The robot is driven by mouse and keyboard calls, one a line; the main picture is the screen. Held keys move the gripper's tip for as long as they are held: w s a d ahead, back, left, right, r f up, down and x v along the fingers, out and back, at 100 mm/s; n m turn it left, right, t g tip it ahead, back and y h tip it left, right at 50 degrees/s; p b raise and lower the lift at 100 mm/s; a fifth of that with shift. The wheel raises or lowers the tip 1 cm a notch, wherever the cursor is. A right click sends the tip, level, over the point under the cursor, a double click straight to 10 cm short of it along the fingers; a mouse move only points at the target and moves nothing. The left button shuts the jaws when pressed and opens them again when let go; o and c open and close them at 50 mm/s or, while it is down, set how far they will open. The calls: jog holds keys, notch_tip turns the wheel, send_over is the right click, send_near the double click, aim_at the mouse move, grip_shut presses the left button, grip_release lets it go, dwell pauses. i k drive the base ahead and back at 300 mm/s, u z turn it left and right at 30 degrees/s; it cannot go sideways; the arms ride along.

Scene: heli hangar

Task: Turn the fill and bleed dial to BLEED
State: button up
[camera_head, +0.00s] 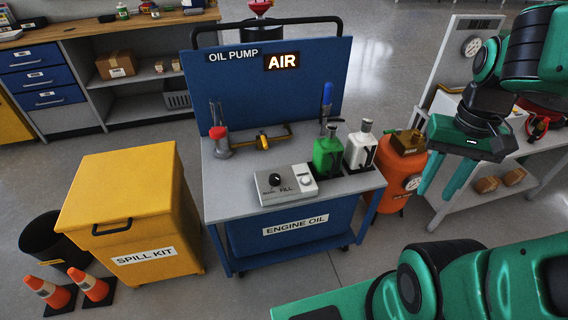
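A grey control box (270,191) lies on the top of the blue service cart (235,187), near its front edge. A black round dial (275,180) is on its left part. The word FILL reads to the right below the dial; a smaller label at the left is too small to read surely. Which way the dial points is not clear. A white panel with a pale knob (305,180) is at the box's right end. My gripper (427,212) hangs right of the cart, well apart from the dial, with its two teal fingers spread and nothing between them.
Green (327,155) and white (360,151) bottles stand right of the box. A valve pipe (263,142) and a red-topped flask are behind it. The AIR sign (282,62) is lit. An orange tank (400,180) stands between cart and gripper. A yellow spill kit (125,200) is left.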

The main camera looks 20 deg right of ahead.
aim_at(275, 180)
jog(key=k, duration=1.25)
jog(key=z, duration=0.55)
jog(key=i, duration=1.65)
jog(key=u, duration=0.6)
